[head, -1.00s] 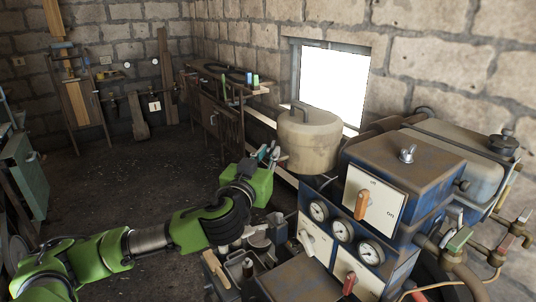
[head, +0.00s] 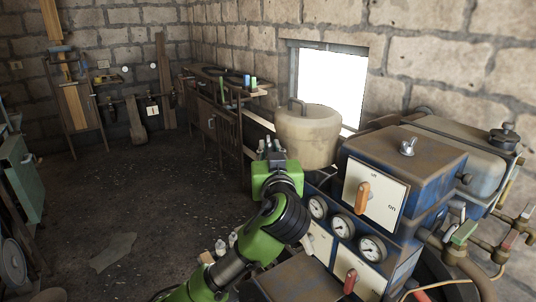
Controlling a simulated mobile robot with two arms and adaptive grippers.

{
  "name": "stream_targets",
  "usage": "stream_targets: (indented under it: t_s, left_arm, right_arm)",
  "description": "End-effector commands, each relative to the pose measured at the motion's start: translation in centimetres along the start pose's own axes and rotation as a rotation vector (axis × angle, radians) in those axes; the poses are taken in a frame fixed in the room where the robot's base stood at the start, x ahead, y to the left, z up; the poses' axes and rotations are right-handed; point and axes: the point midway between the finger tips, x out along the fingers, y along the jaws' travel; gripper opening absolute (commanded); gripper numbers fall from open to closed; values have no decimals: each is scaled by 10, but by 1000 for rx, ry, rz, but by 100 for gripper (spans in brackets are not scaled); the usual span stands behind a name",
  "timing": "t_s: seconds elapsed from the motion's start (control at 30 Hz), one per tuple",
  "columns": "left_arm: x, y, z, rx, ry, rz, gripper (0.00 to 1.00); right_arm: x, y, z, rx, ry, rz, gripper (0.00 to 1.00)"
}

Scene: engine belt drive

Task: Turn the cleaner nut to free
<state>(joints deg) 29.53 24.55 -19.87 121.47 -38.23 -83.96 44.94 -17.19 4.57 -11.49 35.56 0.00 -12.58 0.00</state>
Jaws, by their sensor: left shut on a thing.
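A metal wing nut (head: 408,147), which looks like the cleaner nut, stands upright on top of the rusty blue engine box (head: 430,158). My left gripper (head: 269,145) is at mid-picture, well to the left of the wing nut and apart from it. Its grey fingers point away from me, beside the left side of the beige canister (head: 308,140). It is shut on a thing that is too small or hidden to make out. I cannot tell whether the fingers touch the canister. My right gripper is not in view.
A panel with an orange lever (head: 362,200) and several gauges (head: 342,227) face me below the wing nut. Pipes and valves (head: 465,232) stick out at the right. A workbench (head: 215,120) stands behind. The floor at the left is open.

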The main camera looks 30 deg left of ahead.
Motion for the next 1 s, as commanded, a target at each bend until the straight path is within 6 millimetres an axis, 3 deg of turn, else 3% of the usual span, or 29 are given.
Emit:
stream_targets:
  t_s: [0.5,1.0]
  left_arm:
    - [2,11,4,0,-3,-384,0]
    - [4,12,1,1,-1,-516,0]
  right_arm:
    - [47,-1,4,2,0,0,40]
    - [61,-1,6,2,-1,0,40]
